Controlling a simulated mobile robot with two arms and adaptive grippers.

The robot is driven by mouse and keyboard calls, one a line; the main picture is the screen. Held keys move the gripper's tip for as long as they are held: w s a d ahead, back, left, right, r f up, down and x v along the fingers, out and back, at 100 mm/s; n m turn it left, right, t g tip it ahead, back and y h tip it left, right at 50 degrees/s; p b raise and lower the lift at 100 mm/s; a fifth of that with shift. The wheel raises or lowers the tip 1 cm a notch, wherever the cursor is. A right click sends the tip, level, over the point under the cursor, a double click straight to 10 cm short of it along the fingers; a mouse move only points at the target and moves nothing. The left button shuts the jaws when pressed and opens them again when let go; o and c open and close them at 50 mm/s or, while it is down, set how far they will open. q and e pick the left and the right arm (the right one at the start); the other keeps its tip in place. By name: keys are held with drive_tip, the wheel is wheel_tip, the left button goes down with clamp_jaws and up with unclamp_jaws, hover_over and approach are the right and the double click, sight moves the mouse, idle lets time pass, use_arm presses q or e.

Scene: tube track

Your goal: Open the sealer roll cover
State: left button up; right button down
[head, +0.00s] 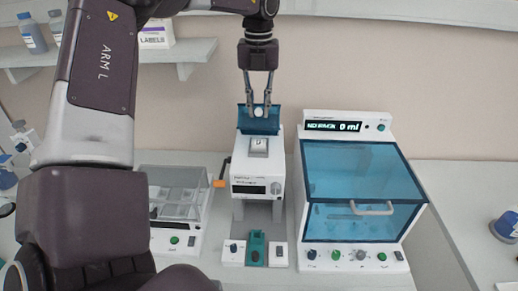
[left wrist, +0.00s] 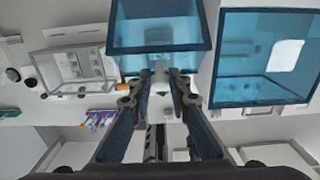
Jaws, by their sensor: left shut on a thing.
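The sealer (head: 257,178) is the white machine in the middle of the bench, with a small display on its front. Its blue see-through roll cover (head: 245,122) stands at the top rear, its face turned towards the head camera. My left gripper (head: 261,112) reaches down from above and is shut on the cover's white knob. In the left wrist view the gripper (left wrist: 160,78) has its fingertips either side of the knob (left wrist: 159,66), with the blue cover (left wrist: 160,38) just beyond. The roll is not clearly visible. My right gripper is not in view.
A larger machine with a blue hood (head: 355,175) and handle stands close on the right. A clear-lidded box (head: 170,190) stands close on the left. A shelf (head: 190,52) with a labels box (head: 157,36) is on the wall. Bench at far right is mostly free.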

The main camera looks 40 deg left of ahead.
use_arm(q)
drive_tip(key=shift+w+a, duration=0.1)
drive_tip(key=shift+c, duration=0.2)
drive_tip(key=shift+w+a+r, duration=0.7)
drive_tip(key=shift+w+a, duration=0.15)
drive_tip(key=shift+w, duration=0.2)
drive_tip(key=shift+w+a+r, duration=0.2)
drive_tip(key=shift+w+a, duration=0.3)
drive_tip(key=shift+w, duration=0.1)
drive_tip(key=shift+w+a+r, duration=0.15)
drive_tip(key=shift+w+a, duration=0.35)
drive_tip(key=shift+w, duration=0.1)
drive_tip(key=shift+a, duration=0.15)
